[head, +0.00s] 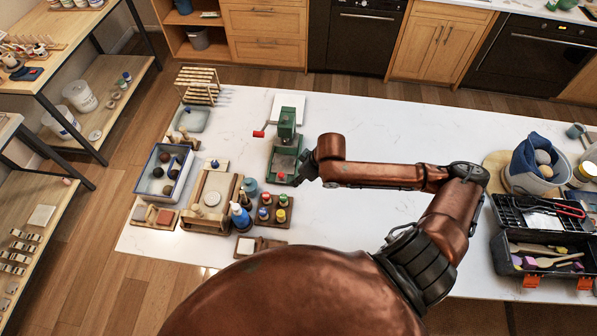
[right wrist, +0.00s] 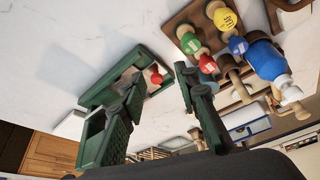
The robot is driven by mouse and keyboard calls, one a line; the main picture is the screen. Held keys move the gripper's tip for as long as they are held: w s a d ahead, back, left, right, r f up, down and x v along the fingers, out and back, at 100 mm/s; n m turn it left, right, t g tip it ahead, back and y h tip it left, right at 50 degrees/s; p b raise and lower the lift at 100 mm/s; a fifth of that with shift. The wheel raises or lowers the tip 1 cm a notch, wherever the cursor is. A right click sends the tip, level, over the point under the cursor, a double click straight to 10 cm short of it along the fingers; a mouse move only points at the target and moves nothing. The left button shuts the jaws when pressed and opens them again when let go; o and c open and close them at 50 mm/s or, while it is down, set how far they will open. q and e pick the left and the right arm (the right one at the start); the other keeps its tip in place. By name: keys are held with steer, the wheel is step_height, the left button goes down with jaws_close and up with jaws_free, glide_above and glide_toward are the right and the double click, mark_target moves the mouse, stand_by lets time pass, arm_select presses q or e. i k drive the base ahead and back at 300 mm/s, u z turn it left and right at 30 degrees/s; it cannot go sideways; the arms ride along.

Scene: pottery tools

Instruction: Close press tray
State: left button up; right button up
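The green press (head: 286,124) stands on the white table, and its green tray (head: 284,166) extends from its front side. A small red knob (head: 281,176) shows at the tray's front end, and the tray also shows in the right wrist view (right wrist: 98,97) with its red knob (right wrist: 156,78). My right gripper (head: 307,168) is just right of the tray's front end. In the right wrist view its dark fingers (right wrist: 160,78) are apart, with the knob seen between them and nothing held. Whether a finger touches the tray cannot be told. My left gripper is out of view.
A rack of bottles (head: 272,210) and a blue spray bottle (head: 240,217) stand left of and in front of the tray. A wooden frame (head: 212,198) and a box of balls (head: 166,173) lie further left.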

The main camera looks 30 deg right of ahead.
mark_target(284, 165)
steer(key=u, duration=0.05)
steer(key=k, duration=0.25)
steer(key=z, duration=0.85)
